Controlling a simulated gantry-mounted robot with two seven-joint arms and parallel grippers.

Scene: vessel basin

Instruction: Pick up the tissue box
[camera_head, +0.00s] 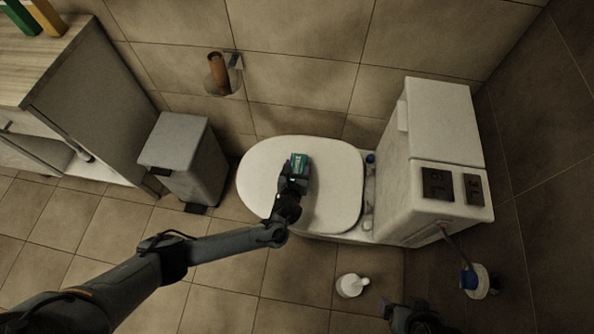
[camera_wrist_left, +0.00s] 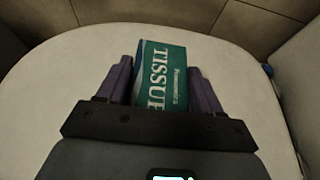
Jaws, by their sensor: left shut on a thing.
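The tissue box (camera_head: 300,160) is a small green and white box over the closed white toilet lid (camera_head: 335,185). In the left wrist view, the tissue box (camera_wrist_left: 162,72) shows its printed lettering and lies between the two fingers. My left gripper (camera_head: 297,172) is shut on the tissue box, with a finger along each side; it also fills the lower part of the left wrist view (camera_wrist_left: 162,90). I cannot tell whether the box touches the lid or is just above it. My right gripper (camera_head: 412,316) shows only partly at the bottom edge, and its jaws are unclear.
The toilet tank (camera_head: 440,125) stands to the right of the lid. A grey bin (camera_head: 185,155) and a cabinet (camera_head: 95,100) are at the left. A paper roll holder (camera_head: 222,75) is on the wall.

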